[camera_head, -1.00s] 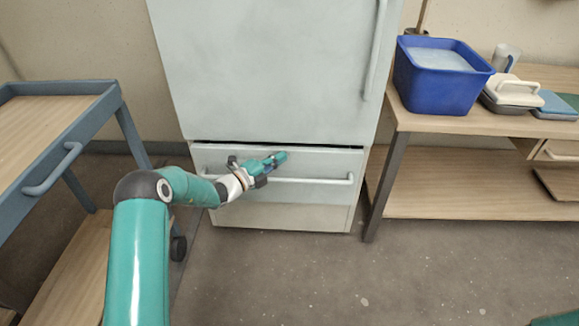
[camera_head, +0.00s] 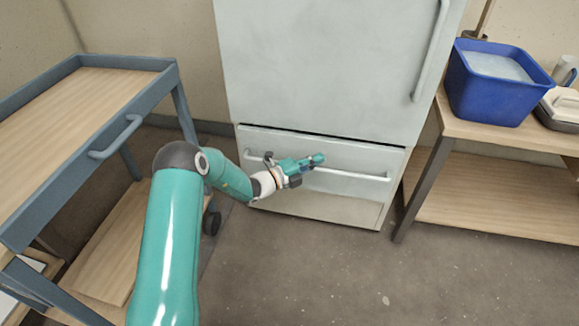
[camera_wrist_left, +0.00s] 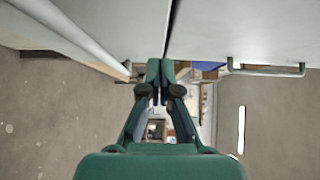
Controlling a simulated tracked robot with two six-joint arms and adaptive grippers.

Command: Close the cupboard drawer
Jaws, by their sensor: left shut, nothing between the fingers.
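The white cupboard (camera_head: 325,70) stands at the back, with its drawer (camera_head: 290,148) low down below the tall door. A thin dark gap runs along the drawer's top edge, and the drawer looks nearly flush with the door. A horizontal bar handle (camera_head: 350,174) crosses the drawer front. My left gripper (camera_head: 318,158) is shut and empty, in front of the drawer's upper middle, just above the handle. In the left wrist view, its closed fingertips (camera_wrist_left: 160,68) point at the cupboard front near the seam; I cannot tell whether they touch. My right gripper is out of view.
A blue-framed cart (camera_head: 150,98) with wooden shelves stands at the left, close to my left arm. A wooden bench (camera_head: 490,205) at the right holds a blue tub (camera_head: 490,105). The floor (camera_head: 330,270) before the cupboard is clear.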

